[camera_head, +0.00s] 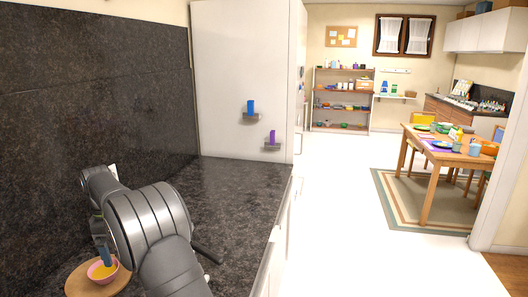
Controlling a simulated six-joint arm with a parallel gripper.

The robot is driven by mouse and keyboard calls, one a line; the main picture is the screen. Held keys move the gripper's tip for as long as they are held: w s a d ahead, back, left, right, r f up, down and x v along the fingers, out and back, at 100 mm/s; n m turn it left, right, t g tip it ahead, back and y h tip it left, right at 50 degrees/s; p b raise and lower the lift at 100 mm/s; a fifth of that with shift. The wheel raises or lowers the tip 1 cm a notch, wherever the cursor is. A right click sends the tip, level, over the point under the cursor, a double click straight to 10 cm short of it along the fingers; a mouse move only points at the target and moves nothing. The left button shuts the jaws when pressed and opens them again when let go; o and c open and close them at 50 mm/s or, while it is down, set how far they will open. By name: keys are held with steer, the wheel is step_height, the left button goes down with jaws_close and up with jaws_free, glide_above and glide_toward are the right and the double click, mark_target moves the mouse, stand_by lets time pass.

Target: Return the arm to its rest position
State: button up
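My grey arm (150,222) rises from the bottom of the picture over the dark counter at the left and bends away toward the dark wall panel. Its far joint (98,187) is near that panel. I cannot make out my gripper's fingers; the arm's own links cover that area. A pink bowl (96,276) with orange-yellow contents sits on a round wooden board (76,285) at the lower left, close beside the arm. A blue piece (105,256) stands upright at the bowl; I cannot tell if anything holds it.
The dark counter (228,195) is mostly bare beyond the arm. A dark bar (207,252) lies right of the arm. A tall white cabinet (240,80) closes the counter's far end, with blue and purple items on small ledges. A dining table (440,155) stands far right.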

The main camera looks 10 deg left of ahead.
steer(key=w+d+r, duration=0.3)
steer(key=d+r, duration=0.1)
steer(key=d, duration=0.3)
steer(key=s+d+f, duration=0.1)
steer(key=d+f, duration=0.1)
steer(key=d, duration=1.5)
steer(key=s+a+f, duration=0.1)
steer(key=a+f, duration=0.1)
steer(key=a, duration=0.1)
steer(key=s+a+f, duration=0.1)
steer(key=a+f, duration=0.1)
steer(key=a, duration=0.1)
steer(key=s+a+f, duration=0.2)
steer(key=a, duration=0.1)
steer(key=shift+s+a, duration=0.1)
steer(key=shift+a, duration=0.15)
steer(key=w+d+r, duration=0.3)
steer(key=d+r, duration=0.3)
steer(key=d, duration=0.3)
steer(key=w+a+r, duration=0.1)
steer(key=w+a, duration=0.1)
steer(key=a, duration=0.6)
steer(key=shift+w+a+r, duration=0.15)
steer(key=shift+w+r, duration=0.1)
